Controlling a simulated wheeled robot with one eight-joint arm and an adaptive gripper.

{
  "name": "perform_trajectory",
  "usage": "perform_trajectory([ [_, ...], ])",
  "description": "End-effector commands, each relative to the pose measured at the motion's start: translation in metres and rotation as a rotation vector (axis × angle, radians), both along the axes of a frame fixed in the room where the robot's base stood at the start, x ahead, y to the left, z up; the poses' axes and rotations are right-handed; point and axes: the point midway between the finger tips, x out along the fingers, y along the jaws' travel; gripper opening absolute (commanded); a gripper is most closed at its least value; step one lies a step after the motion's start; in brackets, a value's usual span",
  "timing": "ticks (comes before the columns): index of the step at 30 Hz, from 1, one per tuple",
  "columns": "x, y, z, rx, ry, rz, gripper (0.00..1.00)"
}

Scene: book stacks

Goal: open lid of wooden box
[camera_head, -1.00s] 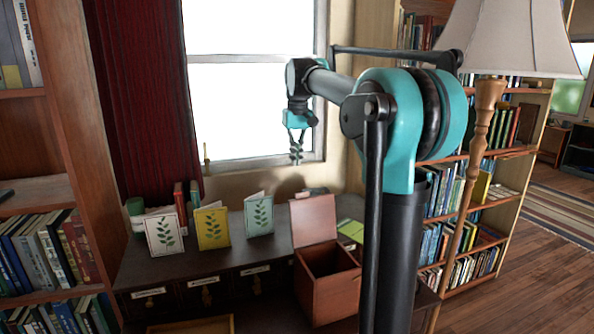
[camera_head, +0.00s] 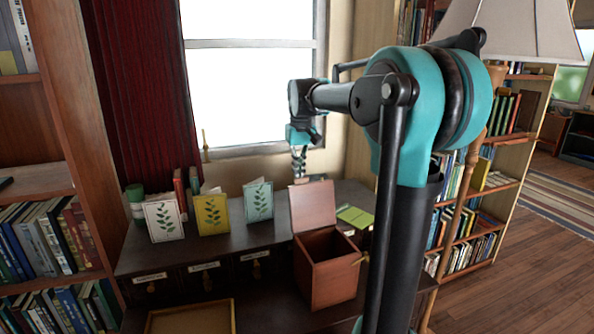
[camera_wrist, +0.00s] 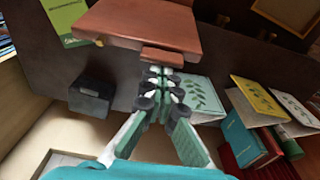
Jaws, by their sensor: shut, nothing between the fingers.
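The reddish wooden box (camera_head: 328,280) stands on the dark cabinet, its dark inside facing up. Its lid (camera_head: 313,205) stands raised at the box's back edge, so the box is open. My gripper (camera_head: 299,168) is shut and empty, at the lid's top edge on the window side. In the wrist view my gripper (camera_wrist: 162,74) points at a small tab (camera_wrist: 162,57) on the edge of the wooden lid (camera_wrist: 145,22). The fingertips are very close to the tab; I cannot tell whether they touch.
Several leaf-patterned cards, including a yellow one (camera_head: 211,212), stand left of the box. A green booklet (camera_head: 354,216) lies right of the lid. An empty wooden tray (camera_head: 190,318) is in front. A lamp (camera_head: 520,30) and bookshelf (camera_head: 500,185) are at right.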

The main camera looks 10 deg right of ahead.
Motion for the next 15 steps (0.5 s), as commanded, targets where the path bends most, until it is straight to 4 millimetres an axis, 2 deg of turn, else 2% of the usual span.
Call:
perform_trajectory([
  [10, -0.002, 0.0, 0.001, 0.001, -0.005, 0.0, 0.0],
  [15, -0.012, -0.003, 0.004, 0.011, -0.052, 0.0, 0.0],
])
